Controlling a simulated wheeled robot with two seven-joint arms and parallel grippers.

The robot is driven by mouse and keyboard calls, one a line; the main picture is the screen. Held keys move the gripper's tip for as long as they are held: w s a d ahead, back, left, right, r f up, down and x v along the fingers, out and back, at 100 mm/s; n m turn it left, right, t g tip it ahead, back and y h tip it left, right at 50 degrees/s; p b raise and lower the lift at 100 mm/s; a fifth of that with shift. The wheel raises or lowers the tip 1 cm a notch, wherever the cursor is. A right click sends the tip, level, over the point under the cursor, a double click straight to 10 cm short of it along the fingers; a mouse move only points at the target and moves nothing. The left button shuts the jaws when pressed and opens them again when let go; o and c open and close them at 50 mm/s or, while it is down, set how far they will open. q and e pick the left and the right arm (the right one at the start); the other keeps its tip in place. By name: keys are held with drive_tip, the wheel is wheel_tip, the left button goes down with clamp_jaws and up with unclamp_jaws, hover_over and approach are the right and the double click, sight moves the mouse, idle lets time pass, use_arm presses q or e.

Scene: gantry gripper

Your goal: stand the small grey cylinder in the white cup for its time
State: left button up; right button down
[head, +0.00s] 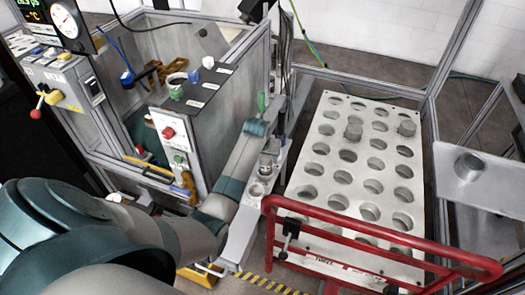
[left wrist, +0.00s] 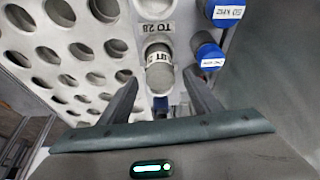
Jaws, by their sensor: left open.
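My left gripper (left wrist: 161,78) is open in the left wrist view, with one finger on each side of a small grey cylinder (left wrist: 160,78). The cylinder stands on a narrow pale rail, and a white lettered band shows at its far side. Whether the fingers touch it is unclear. In the head view the cylinder (head: 265,168) and cup (head: 257,188) are small, just right of my left arm. The fingertips are hard to make out there. My right gripper is not in view.
A white plate with rows of round holes (head: 345,180) stands right of the rail, behind a red railing (head: 380,232). Blue-capped cylinders (left wrist: 210,57) stand close beside the right finger. A grey cabinet (head: 215,105) is left of the rail.

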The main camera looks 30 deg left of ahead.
use_arm(q)
drive_tip(key=v, duration=0.7)
drive_tip(key=shift+b, duration=0.3)
drive_tip(key=shift+s+f, duration=0.1)
idle(0.4)
